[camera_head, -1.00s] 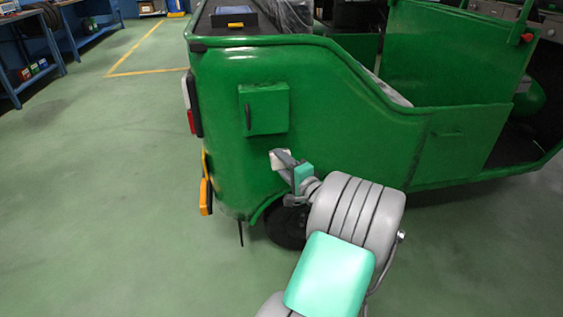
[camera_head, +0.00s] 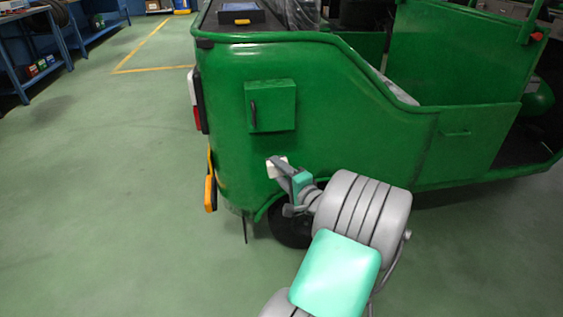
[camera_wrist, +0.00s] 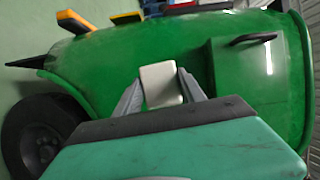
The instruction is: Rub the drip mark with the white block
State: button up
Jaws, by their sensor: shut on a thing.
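My gripper (camera_head: 283,170) is shut on the white block (camera_head: 276,167), which it holds at the green rickshaw's (camera_head: 225,150) rear side panel, below a small green box. In the wrist view, the white block (camera_wrist: 160,84) sits between the two grey fingers of my gripper (camera_wrist: 160,93), in front of the green panel. I cannot tell whether the block touches the panel. I cannot make out the drip mark for sure. A pale streak (camera_wrist: 269,56) shows near the box in the wrist view, but it may be a reflection.
The green box (camera_head: 270,105) with a dark handle sticks out from the panel above my gripper. The rear wheel (camera_head: 290,228) is below it. An orange bumper piece (camera_head: 210,192) is at the left corner. The floor on the left is clear, with blue shelving (camera_head: 30,55) beyond.

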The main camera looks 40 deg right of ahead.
aim_at(271, 176)
jog(key=shift+w+a+f+y, duration=0.3)
jog(key=shift+w+a+f, duration=0.6)
jog(key=shift+a, duration=0.1)
jog(key=shift+s+d+r+h, duration=0.25)
jog(key=shift+s+d+h, duration=0.1)
jog(key=shift+h, duration=0.25)
jog(key=shift+d+r+m, duration=0.1)
jog(key=shift+d+m, duration=0.2)
jog(key=shift+w+d, duration=0.55)
jog(key=shift+w, duration=0.25)
jog(key=shift+w+d, duration=0.5)
jog(key=shift+w, duration=0.35)
jog(key=shift+w+d, duration=0.55)
jog(key=shift+w, duration=0.25)
jog(key=shift+w+d, duration=0.6)
jog(key=shift+w, duration=0.2)
